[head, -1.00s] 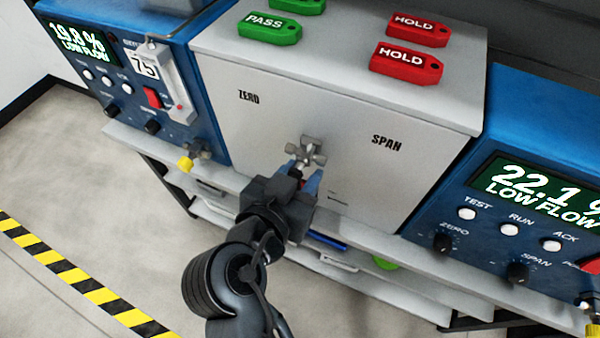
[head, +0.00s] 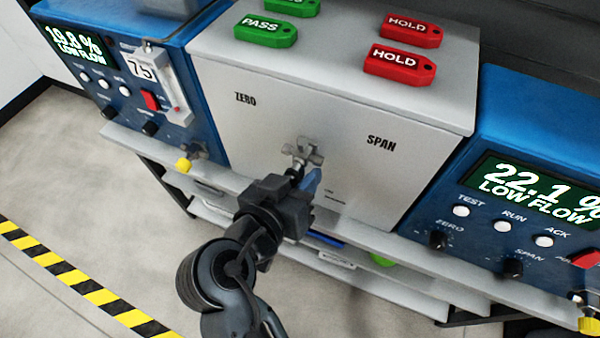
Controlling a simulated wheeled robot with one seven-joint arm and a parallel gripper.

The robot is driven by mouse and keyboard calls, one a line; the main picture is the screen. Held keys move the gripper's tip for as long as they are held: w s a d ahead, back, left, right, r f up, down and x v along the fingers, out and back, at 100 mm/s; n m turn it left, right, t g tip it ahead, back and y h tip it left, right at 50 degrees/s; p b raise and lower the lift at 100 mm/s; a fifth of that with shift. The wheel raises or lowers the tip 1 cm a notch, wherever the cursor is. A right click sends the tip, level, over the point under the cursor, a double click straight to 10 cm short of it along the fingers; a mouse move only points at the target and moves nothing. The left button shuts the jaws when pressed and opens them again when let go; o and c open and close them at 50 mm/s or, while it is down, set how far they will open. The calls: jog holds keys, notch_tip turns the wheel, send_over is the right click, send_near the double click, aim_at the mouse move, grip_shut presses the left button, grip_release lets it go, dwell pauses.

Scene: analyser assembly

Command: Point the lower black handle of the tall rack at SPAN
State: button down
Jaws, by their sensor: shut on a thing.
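The grey box (head: 230,140) carries the printed words ZERO (head: 245,98) at the left and SPAN (head: 381,143) at the right. A metal valve with a cross-shaped fitting (head: 304,152) sits on its front face, between and below the words. A small dark part, apparently the black handle (head: 295,172), shows just below the fitting. My gripper (head: 306,183), with blue fingers, is shut on it from below. My gripper hides most of the handle, so I cannot tell exactly where it points.
Blue analysers stand on both sides, the left one (head: 130,60) and the right one (head: 535,130), both reading LOW FLOW. Green PASS (head: 275,30) and red HOLD tags (head: 400,63) lie on the box top. A shelf edge (head: 400,277) runs below.

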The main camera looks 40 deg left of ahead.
jog(key=c, duration=1.1)
grip_release()
jog(key=shift+s, duration=0.15)
jog(key=b+v, duration=0.1)
jog(key=v, duration=0.6)
jog(key=shift+s+d+r, duration=0.1)
jog(key=shift+s, duration=0.2)
